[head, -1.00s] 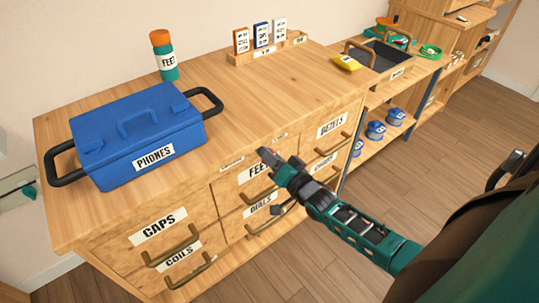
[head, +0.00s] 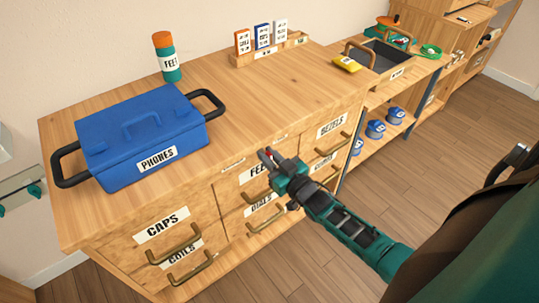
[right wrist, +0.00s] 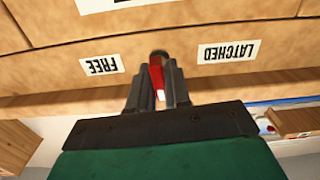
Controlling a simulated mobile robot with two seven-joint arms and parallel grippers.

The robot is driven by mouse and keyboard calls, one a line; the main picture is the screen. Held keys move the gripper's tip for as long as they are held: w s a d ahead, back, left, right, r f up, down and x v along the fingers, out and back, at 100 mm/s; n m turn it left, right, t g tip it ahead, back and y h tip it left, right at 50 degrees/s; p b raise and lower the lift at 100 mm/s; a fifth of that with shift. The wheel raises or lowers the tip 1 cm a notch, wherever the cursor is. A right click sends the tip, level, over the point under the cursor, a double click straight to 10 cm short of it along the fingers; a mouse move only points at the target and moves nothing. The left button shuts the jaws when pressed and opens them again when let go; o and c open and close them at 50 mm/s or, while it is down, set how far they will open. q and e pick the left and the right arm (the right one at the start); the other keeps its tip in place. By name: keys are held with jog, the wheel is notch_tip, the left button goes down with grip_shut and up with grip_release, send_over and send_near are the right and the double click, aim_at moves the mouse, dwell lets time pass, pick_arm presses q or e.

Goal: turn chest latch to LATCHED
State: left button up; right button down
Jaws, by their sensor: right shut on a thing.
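The chest latch is a small red lever (right wrist: 156,78) with a dark pivot and a pale tip on the front of the wooden drawer chest (head: 290,95). In the right wrist view it stands between the FREE label (right wrist: 101,65) and the LATCHED label (right wrist: 229,52), both upside down, and aligns with neither. My right gripper (right wrist: 157,90) is shut on the lever, a finger on each side. In the head view the right gripper (head: 267,154) is at the chest's upper front edge and partly hides the latch. My left gripper is not in view.
A blue PHONES box (head: 140,135) with black handles stands on the chest top. A FEET bottle (head: 166,57) and a card rack (head: 268,52) are behind. Drawer handles (head: 175,245) stick out below. Low shelves stand to the right. The chest top's middle is clear.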

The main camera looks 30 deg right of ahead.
jog(key=n, duration=0.4)
jog(key=shift+a+n, duration=0.1)
jog(key=shift+n, duration=0.2)
jog(key=n, duration=0.2)
jog(key=shift+n, duration=0.3)
jog(key=shift+f+n, duration=0.1)
jog(key=shift+n, duration=0.6)
jog(key=c, duration=1.4)
grip_release()
jog(key=shift+c, duration=0.2)
jog(key=shift+s, duration=0.2)
